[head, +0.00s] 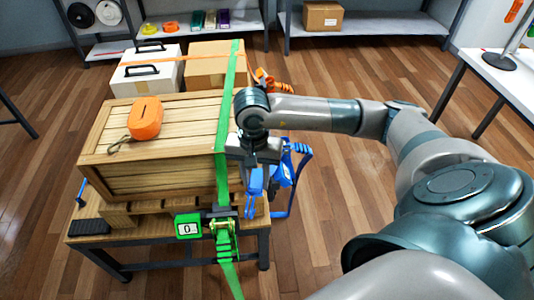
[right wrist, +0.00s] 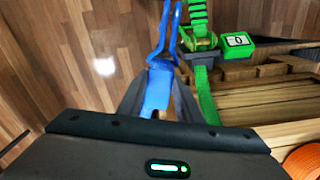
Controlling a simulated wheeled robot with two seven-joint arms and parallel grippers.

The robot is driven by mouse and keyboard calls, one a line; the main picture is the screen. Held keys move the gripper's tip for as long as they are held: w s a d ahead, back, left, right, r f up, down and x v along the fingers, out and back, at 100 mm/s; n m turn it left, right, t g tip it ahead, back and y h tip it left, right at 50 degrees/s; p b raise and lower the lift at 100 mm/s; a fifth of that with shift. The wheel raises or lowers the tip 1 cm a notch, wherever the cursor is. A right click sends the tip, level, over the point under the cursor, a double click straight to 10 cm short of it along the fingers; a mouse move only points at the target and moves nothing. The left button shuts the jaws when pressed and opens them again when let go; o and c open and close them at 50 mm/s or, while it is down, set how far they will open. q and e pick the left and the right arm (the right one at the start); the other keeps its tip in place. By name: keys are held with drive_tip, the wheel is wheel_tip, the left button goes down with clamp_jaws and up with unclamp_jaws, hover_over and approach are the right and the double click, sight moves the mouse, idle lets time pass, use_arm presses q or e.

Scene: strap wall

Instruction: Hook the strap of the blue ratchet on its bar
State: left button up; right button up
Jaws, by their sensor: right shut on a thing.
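My right gripper (head: 257,168) is at the right end of the wooden crate, shut on a blue forked piece (head: 254,192). In the right wrist view the blue piece (right wrist: 157,88) sits between the fingers, its two prongs pointing away. I cannot tell whether the prongs touch anything. Just right of the gripper are blue ratchet parts (head: 287,168), partly hidden by my gripper. My left gripper is not in view.
A green strap (head: 228,100) crosses the wooden crate (head: 180,180) close to my gripper, down to a green ratchet (head: 224,238) and a green display (head: 188,226) reading 0. An orange roll (head: 146,118) lies on the crate. The floor right of the table is clear.

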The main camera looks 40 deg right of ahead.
drive_tip(key=s+a+f+n, duration=0.4)
drive_tip(key=a+f+n, duration=0.1)
drive_tip(key=a+n, duration=0.3)
drive_tip(key=shift+s+a+f+n, duration=0.3)
drive_tip(key=shift+a+n, duration=0.1)
drive_tip(key=shift+n, duration=0.4)
